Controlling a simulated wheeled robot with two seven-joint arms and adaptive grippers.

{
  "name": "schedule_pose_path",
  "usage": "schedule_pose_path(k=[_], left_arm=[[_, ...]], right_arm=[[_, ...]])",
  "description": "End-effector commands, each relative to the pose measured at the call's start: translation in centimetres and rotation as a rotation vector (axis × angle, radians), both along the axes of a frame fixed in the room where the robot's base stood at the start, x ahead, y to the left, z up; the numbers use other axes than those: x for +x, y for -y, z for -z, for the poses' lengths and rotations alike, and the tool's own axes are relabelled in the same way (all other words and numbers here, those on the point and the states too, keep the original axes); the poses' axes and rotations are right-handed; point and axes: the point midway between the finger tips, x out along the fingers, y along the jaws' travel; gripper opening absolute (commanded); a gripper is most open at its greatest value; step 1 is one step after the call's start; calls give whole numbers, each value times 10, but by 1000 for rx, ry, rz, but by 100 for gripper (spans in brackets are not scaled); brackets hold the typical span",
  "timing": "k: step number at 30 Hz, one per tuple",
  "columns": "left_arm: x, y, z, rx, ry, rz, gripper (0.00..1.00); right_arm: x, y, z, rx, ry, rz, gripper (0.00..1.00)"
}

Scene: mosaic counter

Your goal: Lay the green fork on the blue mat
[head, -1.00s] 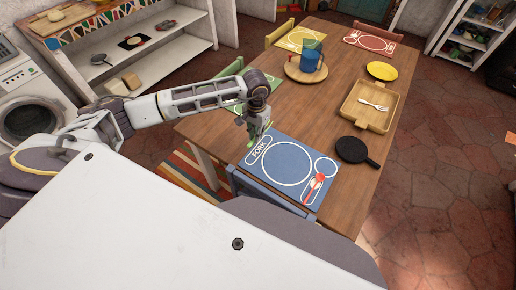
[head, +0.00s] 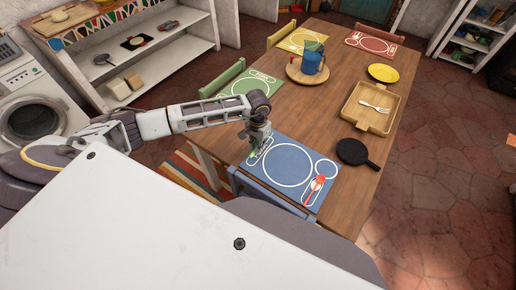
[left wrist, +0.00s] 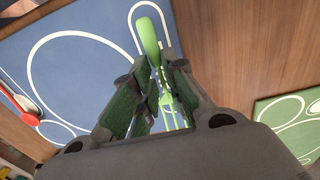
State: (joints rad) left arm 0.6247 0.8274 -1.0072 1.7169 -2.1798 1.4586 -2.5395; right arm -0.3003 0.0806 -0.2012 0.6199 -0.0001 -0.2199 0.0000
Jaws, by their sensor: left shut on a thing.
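The blue mat (head: 290,165) lies on the near left end of the wooden table, with white outlines for a plate and cutlery. My left gripper (head: 256,153) is at the mat's left side, over the fork outline. In the left wrist view my left gripper (left wrist: 154,105) is shut on the green fork (left wrist: 149,38), whose handle points to the top of the picture. The blue mat (left wrist: 90,65) shows behind the fork. Whether the fork touches the mat I cannot tell. My right gripper is not in view.
A red spoon (head: 318,183) lies on the mat's right side. A black pan (head: 354,151) and a wooden tray (head: 350,112) with a white fork (head: 375,107) are to the right. A blue chair (head: 270,190) stands at the mat's near edge. The green mat (head: 266,88) lies beyond my arm.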

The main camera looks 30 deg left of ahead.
Motion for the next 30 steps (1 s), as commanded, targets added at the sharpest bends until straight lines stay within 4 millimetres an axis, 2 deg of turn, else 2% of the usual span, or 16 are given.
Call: schedule_pose_path(k=[9,17,18,24,30], left_arm=[[0,0,29,0,0,-1,0],[0,0,32,1,0,0,0],[0,0,32,1,0,0,18],[0,0,32,1,0,0,43],[0,0,32,0,0,0,44]], right_arm=[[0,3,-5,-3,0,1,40],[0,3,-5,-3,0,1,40],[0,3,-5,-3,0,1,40],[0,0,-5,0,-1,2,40],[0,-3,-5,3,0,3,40]])
